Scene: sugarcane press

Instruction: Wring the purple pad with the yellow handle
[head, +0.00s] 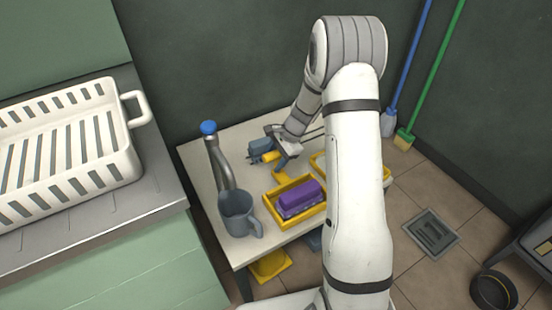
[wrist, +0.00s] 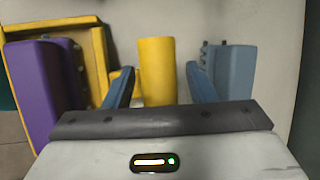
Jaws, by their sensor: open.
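The purple pad (head: 300,198) lies in a yellow tray (head: 276,209) on the small white table; it also shows at the left of the wrist view (wrist: 36,90). The yellow handle (head: 270,156) is beside a blue-grey block (head: 261,145) towards the table's back. In the wrist view the yellow handle (wrist: 156,62) stands between the blue fingers of my gripper (wrist: 161,72), with visible gaps on both sides. My gripper is open, and its jaws hold nothing. The blue-grey block (wrist: 235,72) is just right of the right finger. My arm hides part of the table.
A grey mug (head: 238,212) and a curved metal tap with a blue top (head: 209,128) stand on the table's left. Another yellow tray (head: 320,163) is partly behind my arm. A white rack (head: 128,160) sits on the left counter. Brooms lean at the back right.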

